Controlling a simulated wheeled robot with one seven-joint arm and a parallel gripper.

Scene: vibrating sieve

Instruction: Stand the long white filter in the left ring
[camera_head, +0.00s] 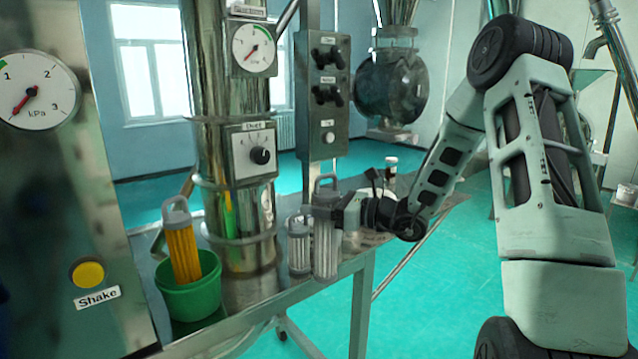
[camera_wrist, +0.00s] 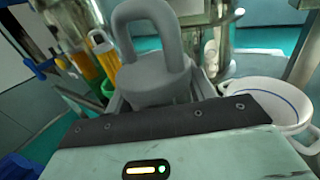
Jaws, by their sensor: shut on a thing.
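The long white filter (camera_head: 325,245) has a grey cap with a loop handle and a pale pleated body. It hangs or stands roughly upright at the table's edge in the head view. My gripper (camera_head: 328,204) is shut on its grey upper part from the right. In the wrist view the filter's grey loop handle and cap (camera_wrist: 155,75) fill the space in front of my gripper; its lower body is hidden. I cannot tell whether its base touches the table. The left ring cannot be made out.
A shorter white filter (camera_head: 299,248) stands close left of the long one. A yellow filter (camera_head: 183,252) leans in a green bucket (camera_head: 190,297). The steel column (camera_head: 247,225) rises behind. In the wrist view a white bowl (camera_wrist: 272,98) is at right.

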